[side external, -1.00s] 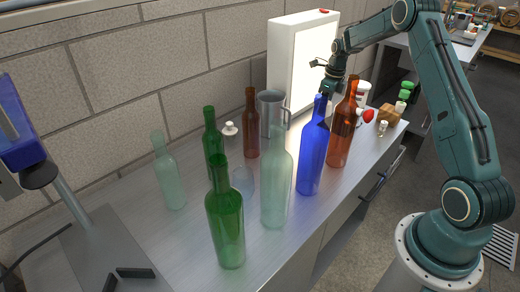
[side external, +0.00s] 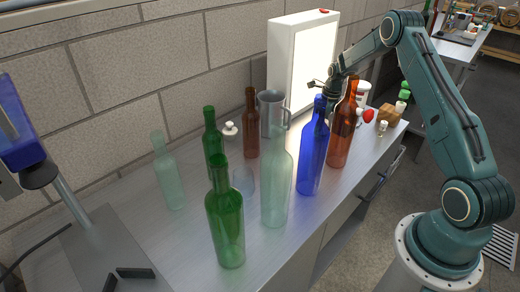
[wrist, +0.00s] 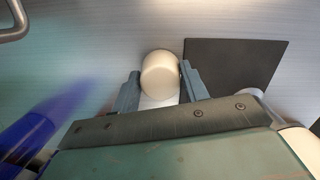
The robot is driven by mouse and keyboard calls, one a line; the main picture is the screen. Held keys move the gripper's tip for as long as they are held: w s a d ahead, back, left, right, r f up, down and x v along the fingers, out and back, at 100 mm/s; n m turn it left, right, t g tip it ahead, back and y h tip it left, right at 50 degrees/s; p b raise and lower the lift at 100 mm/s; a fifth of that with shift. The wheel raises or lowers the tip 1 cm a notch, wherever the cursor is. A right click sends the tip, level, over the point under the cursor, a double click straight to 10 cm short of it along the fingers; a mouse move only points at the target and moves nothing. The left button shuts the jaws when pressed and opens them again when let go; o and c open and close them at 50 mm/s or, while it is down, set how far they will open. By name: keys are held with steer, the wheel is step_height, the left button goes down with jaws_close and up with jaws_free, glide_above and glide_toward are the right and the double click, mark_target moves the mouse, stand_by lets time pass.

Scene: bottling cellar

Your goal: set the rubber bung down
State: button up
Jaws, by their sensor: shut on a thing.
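The rubber bung (wrist: 160,75) is a cream, rounded cylinder in the wrist view. My gripper (wrist: 159,84) is shut on it, with one finger on each side. A dark flat square mat (wrist: 232,62) lies on the metal counter just right of the bung. In the side external view, my gripper (side external: 330,100) is low behind the blue bottle (side external: 312,160). The bottles hide its fingertips and the bung there. I cannot tell whether the bung touches the counter.
The blue bottle is close on the left in the wrist view (wrist: 38,128). An amber bottle (side external: 341,135) and a metal jug (side external: 271,115) stand near my gripper. Green and clear bottles stand further left. A bright light box (side external: 310,60) stands behind.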

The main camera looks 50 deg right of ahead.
mark_target(326, 122)
steer(key=shift+f, duration=0.2)
steer(key=o, duration=1)
steer(key=shift+r, duration=0.1)
steer(key=shift+s+d+r, duration=0.1)
steer(key=shift+s+r, duration=0.15)
steer(key=shift+r, duration=1.75)
steer(key=shift+s+r, duration=0.2)
steer(key=shift+r, duration=1.85)
steer(key=shift+s+d+r, duration=0.1)
steer(key=shift+s+r, duration=0.15)
steer(key=shift+r, duration=1.75)
steer(key=shift+a, duration=0.1)
